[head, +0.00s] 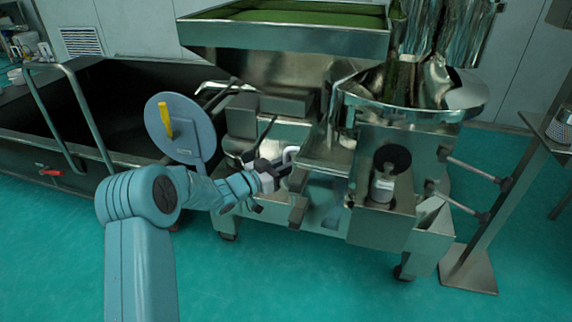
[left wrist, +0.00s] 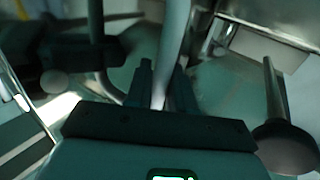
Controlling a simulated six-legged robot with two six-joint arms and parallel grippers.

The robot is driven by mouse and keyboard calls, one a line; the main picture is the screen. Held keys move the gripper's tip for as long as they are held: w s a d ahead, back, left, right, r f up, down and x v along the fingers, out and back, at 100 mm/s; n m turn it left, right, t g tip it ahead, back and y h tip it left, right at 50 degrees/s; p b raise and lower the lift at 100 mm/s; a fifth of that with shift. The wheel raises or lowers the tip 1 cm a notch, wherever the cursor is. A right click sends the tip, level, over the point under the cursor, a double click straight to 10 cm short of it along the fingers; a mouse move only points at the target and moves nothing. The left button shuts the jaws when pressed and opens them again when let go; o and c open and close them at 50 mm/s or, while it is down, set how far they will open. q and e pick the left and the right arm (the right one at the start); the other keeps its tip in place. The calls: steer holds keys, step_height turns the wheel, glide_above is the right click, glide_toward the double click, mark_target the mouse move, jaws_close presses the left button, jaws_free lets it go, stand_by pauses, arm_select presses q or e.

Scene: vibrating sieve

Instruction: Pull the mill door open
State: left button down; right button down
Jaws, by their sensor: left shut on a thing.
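The metal mill (head: 330,140) stands in the middle of the head view, with a hopper tray on top. My left gripper (head: 282,167) is at its front, at a pale bent handle (head: 291,152). In the left wrist view the two dark fingers (left wrist: 162,82) are shut on this handle, a grey bar (left wrist: 176,35) running up between them. Which panel is the mill door, and how far it stands open, I cannot tell; my gripper hides part of the front. My right gripper is in neither view.
A round grey disc with a yellow grip (head: 181,128) stands left of my gripper, above my forearm. A dark trough with a rail (head: 80,112) is at the left. A steel post on a base plate (head: 469,274) stands at the right. The green floor in front is clear.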

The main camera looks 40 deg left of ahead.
arm_select(q)
steer(key=c, duration=1.2)
jaws_free()
steer(key=shift+o, duration=0.2)
steer(key=shift+s, duration=0.1)
steer(key=p+v, duration=0.3)
steer(key=v, duration=1.3)
